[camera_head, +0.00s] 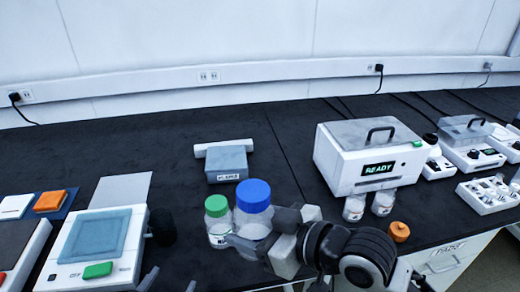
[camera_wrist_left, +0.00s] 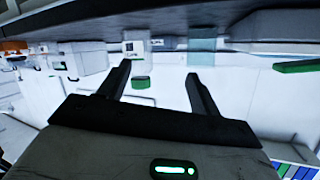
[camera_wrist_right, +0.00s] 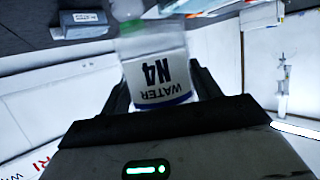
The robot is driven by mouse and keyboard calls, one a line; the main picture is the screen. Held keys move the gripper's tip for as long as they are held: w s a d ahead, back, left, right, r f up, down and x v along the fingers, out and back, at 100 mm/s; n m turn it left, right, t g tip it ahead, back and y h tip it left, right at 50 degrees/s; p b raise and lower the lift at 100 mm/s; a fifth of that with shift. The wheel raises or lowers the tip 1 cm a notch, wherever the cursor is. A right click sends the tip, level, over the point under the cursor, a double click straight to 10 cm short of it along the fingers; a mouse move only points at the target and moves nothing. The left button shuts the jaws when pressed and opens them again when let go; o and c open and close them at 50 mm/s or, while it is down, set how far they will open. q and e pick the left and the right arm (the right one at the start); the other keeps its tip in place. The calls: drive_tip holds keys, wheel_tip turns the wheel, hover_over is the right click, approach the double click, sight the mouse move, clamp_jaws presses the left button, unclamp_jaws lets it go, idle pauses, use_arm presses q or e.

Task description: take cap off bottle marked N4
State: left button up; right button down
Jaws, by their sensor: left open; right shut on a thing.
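The bottle marked N4 (camera_wrist_right: 160,75) is clear, with a "WATER N4" label that reads upside down in the right wrist view. My right gripper (camera_wrist_right: 163,88) is shut on the bottle's body, with a finger on each side. I cannot tell if the bottle's base touches the bench. My left gripper (camera_head: 170,284) is open and empty at the bottom edge of the head view, left of the bottle and apart from it. Its fingers (camera_wrist_left: 157,82) also show in the left wrist view.
A device with a green button (camera_head: 98,270) is at left. A white READY machine (camera_head: 365,160), small jars and an orange piece (camera_head: 398,232) are at right.

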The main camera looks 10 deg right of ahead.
use_arm(q)
drive_tip(key=w+d+r+m+t+h, duration=0.1)
drive_tip(key=w+d+r+m+h, duration=0.2)
drive_tip(key=r+m, duration=0.3)
drive_tip(key=w+d+r+m+t+h, duration=0.2)
drive_tip(key=w+d+r+m+h, duration=0.15)
drive_tip(key=r, duration=0.55)
drive_tip(key=w+d+r+m+t+h, duration=0.1)
drive_tip(key=w+d+r+m+h, duration=0.2)
drive_tip(key=r, duration=0.4)
drive_tip(key=s+d+r+m+g+h, duration=0.45)
drive_tip(key=d+r+m+g, duration=0.2)
drive_tip(key=m+g, duration=0.4)
drive_tip(key=s+d+r+m+g+h, duration=0.3)
drive_tip(key=d+r+m+g+h, duration=0.4)
drive_tip(key=m, duration=0.7)
drive_tip(key=s+d+r+m+g+y, duration=0.2)
drive_tip(key=s+m+g+y, duration=0.35)
drive_tip(key=m+g, duration=0.3)
drive_tip(key=m+t+y, duration=0.8)
drive_tip(key=m+y, duration=0.3)
drive_tip(key=y, duration=0.9)
hover_over(258, 190)
drive_tip(key=shift+n, duration=0.25)
wheel_tip(258, 190, down, 6)
drive_tip(key=shift+s+d+r, duration=0.1)
drive_tip(key=shift+d, duration=0.05)
drive_tip(key=shift+f, duration=0.25)
wheel_tip(258, 190, down, 8)
drive_tip(key=shift+r, duration=0.25)
